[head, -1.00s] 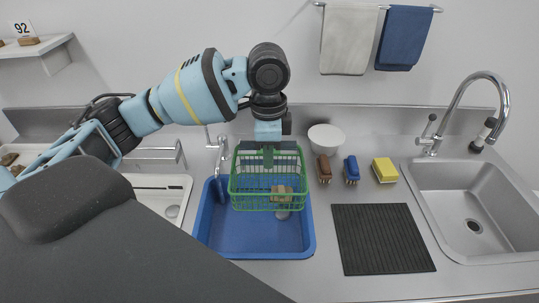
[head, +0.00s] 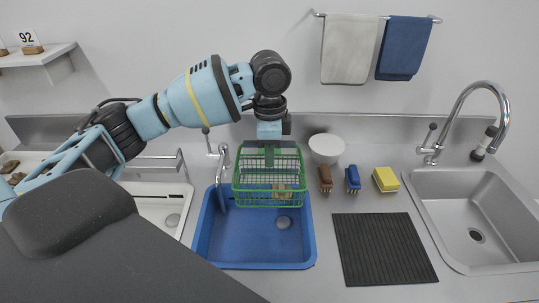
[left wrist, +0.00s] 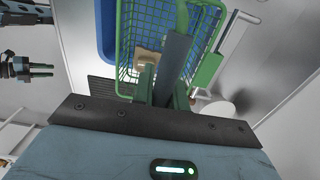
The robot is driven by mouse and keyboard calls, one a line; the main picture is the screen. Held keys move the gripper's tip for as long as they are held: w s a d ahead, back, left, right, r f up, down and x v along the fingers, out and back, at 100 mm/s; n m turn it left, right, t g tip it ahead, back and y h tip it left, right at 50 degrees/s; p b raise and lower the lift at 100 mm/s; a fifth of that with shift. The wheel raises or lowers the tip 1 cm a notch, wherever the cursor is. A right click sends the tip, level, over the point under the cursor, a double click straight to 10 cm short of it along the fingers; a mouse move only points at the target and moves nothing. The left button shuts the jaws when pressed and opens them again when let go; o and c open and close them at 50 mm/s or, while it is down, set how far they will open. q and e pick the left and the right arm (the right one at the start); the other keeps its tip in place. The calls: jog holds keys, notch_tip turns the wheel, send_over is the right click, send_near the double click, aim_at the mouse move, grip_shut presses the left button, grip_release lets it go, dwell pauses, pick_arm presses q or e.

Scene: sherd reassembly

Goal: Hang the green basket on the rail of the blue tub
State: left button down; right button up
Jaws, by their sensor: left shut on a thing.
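The green basket (head: 268,194) is an open wire basket, held over the back part of the blue tub (head: 255,250). My left gripper (head: 268,158) is shut on the basket's back side, from above. In the left wrist view the basket (left wrist: 126,50) fills the top middle, with the blue tub (left wrist: 105,30) beside it. A tan block (head: 281,190) lies in the basket. The tub's rail cannot be made out in the head view, where the basket and gripper cover the tub's back edge; a pale bar (left wrist: 233,40) shows beside the basket in the left wrist view.
A tap (head: 221,165) stands at the tub's back left. A white bowl (head: 326,147), a brown brush (head: 325,179), a blue brush (head: 352,178) and a yellow sponge (head: 386,179) stand to the right.

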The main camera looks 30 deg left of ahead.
pick_arm(q)
jog(key=shift+w+a+f, duration=0.3)
jog(key=shift+w+f, duration=0.2)
jog(key=shift+f, duration=0.3)
jog(key=shift+w+a+f, duration=0.3)
jog(key=shift+w+f, duration=0.2)
jog(key=shift+f, duration=0.3)
jog(key=c, duration=1.3)
grip_release()
jog(key=shift+r, duration=3.9)
jog(key=shift+f, duration=0.1)
